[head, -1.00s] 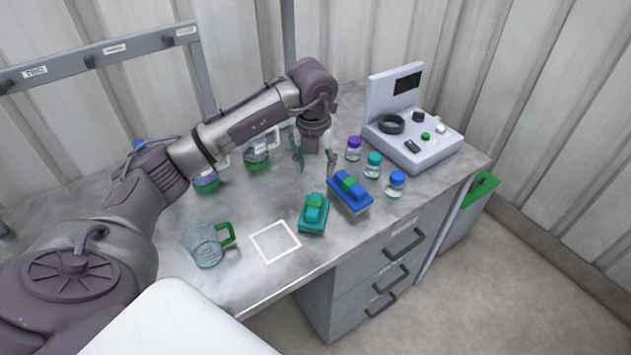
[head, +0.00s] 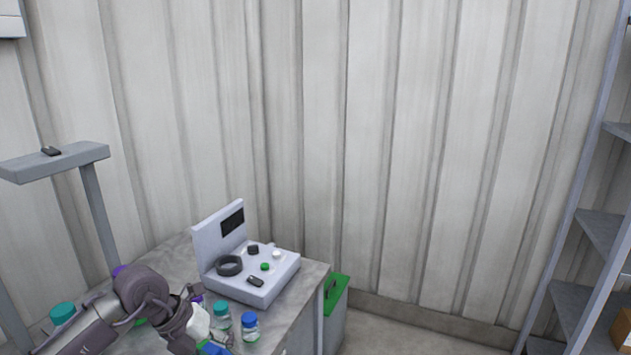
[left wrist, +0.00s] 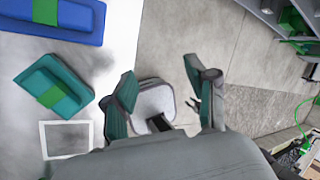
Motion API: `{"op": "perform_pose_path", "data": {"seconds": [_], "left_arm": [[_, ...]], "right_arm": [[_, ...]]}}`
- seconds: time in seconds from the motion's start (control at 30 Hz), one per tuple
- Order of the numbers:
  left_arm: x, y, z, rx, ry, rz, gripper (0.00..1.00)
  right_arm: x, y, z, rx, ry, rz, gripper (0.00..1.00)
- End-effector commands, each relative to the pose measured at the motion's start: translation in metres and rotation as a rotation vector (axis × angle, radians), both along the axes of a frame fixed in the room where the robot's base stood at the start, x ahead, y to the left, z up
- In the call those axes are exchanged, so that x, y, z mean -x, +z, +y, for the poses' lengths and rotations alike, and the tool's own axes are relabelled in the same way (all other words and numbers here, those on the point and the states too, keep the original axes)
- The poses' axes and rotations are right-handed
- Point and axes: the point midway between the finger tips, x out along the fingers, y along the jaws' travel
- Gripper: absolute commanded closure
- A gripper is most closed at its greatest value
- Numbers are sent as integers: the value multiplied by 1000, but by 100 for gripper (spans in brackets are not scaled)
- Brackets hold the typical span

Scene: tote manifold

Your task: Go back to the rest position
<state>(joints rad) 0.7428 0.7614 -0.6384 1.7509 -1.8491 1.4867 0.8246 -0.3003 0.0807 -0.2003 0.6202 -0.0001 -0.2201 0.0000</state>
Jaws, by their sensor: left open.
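My left arm reaches in from the lower left corner of the head view. Its gripper is mostly cut off or hidden at the bottom edge there. In the left wrist view my left gripper (left wrist: 158,88) shows two teal-padded fingers spread apart with nothing between them. My right gripper is not in view.
The bench holds a light grey instrument (head: 250,275) with an upright panel. A blue-capped jar (head: 250,328) and a teal-capped jar (head: 221,322) stand in front of it. A green-topped bin (head: 334,310) stands beside the bench. Shelves (head: 600,235) stand at right.

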Motion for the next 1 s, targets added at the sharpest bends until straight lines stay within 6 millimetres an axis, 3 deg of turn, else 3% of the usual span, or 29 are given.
{"op": "perform_pose_path", "data": {"seconds": [0.03,0.1,0.2,0.27,0.33,0.4,0.53,0.67,0.77,0.9,1.0], "left_arm": [[9,1,-41,156,-47,-29,43],[20,18,-91,392,-81,-84,43],[34,58,-144,747,-55,-160,43],[38,87,-159,948,8,-198,43],[38,117,-162,1166,124,-236,43],[33,141,-151,1356,283,-262,43],[18,151,-103,1614,683,-278,43],[12,112,-41,1710,1177,-229,43],[28,55,-1,1654,1579,-139,43],[79,-30,28,1423,2053,47,43],[120,-71,32,1236,2262,174,43]], "right_arm": [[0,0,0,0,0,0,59],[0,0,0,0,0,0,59],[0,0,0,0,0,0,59],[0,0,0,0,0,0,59],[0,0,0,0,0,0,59],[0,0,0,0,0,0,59],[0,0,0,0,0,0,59],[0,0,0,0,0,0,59],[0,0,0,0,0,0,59],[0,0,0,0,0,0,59],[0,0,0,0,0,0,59]]}}
